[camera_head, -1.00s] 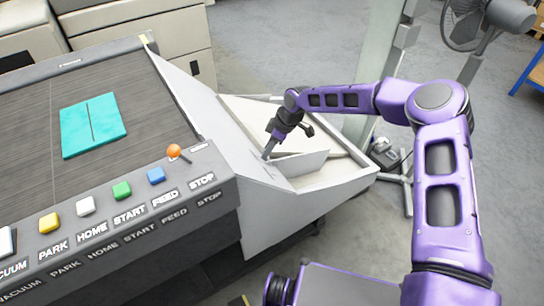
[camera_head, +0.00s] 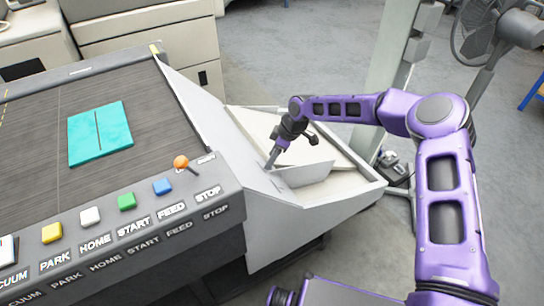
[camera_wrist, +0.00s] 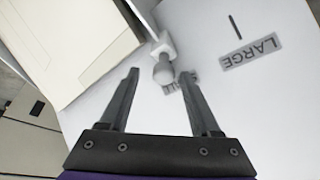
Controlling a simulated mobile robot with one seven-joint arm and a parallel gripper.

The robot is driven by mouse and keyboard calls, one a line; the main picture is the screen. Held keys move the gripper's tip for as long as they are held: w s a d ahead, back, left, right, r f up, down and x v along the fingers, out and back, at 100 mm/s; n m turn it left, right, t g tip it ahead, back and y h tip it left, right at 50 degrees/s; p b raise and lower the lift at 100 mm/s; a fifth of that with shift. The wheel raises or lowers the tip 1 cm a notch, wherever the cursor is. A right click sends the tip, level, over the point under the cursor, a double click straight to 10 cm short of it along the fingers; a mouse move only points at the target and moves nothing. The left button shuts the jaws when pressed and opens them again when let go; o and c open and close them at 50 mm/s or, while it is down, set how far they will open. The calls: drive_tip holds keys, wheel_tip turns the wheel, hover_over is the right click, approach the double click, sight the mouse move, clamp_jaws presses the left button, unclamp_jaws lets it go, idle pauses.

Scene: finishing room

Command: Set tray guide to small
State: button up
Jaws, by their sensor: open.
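The tray guide (camera_head: 305,174) is a pale upright plate standing in the white tray (camera_head: 345,192) at the side of the machine. In the head view my gripper (camera_head: 271,163) points down at the tray's left side.
The machine's panel has several coloured buttons and an orange-topped lever (camera_head: 182,163). A teal sheet (camera_head: 100,132) lies on the dark bed. A pale post (camera_head: 402,90) and a fan (camera_head: 478,30) stand behind my arm. Grey floor is free behind the tray.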

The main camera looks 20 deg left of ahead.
drive_tip(key=p+v, duration=0.1)
drive_tip(key=v, duration=1.6)
drive_tip(key=shift+r, duration=0.25)
